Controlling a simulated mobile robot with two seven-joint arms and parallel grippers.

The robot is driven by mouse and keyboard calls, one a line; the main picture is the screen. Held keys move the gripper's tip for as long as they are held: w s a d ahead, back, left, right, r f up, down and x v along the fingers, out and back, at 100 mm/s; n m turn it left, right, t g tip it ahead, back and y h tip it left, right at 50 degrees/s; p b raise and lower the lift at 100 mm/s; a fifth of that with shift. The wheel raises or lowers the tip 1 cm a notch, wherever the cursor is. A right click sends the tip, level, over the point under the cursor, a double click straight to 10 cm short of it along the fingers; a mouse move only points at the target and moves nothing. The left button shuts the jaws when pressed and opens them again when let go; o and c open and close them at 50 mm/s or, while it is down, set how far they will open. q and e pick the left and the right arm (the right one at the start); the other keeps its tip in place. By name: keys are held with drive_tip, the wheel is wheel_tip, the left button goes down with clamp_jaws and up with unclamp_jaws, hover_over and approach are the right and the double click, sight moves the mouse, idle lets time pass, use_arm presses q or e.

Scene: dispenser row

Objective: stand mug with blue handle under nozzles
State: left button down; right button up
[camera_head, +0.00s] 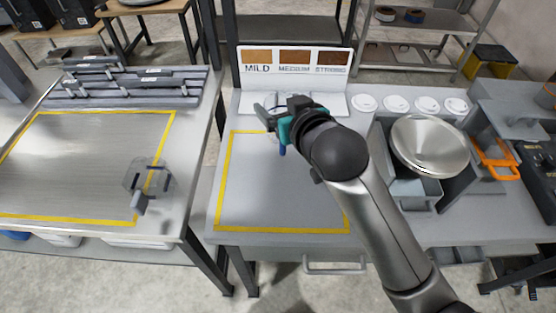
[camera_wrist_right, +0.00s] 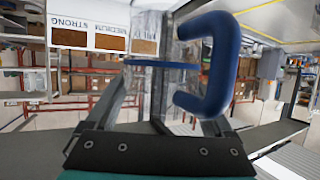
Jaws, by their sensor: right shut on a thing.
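My right gripper (camera_head: 270,114) is shut on the clear mug with the blue handle (camera_wrist_right: 214,64). In the right wrist view the mug's clear body (camera_wrist_right: 148,88) stands between the fingers, with the handle on its right. In the head view my gripper and wrist hide most of the mug; a bit of blue handle (camera_head: 282,150) shows below them. The mug is in front of the dispenser panel (camera_head: 295,68) marked MILD, MEDIUM and STRONG. The nozzles cannot be made out. My left gripper is not in view.
A yellow-outlined area (camera_head: 250,205) lies bare on the middle table. Another clear mug (camera_head: 150,178) with a grey handle stands on the left table. Several white discs (camera_head: 364,103) lie right of the dispenser. A round metal pan (camera_head: 430,145) is behind my right arm.

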drive_tip(key=shift+f+b, duration=1.65)
drive_tip(key=shift+f, duration=5.7)
drive_tip(key=shift+f, duration=0.2)
drive_tip(key=o, duration=1.3)
drive_tip(key=shift+r, duration=0.15)
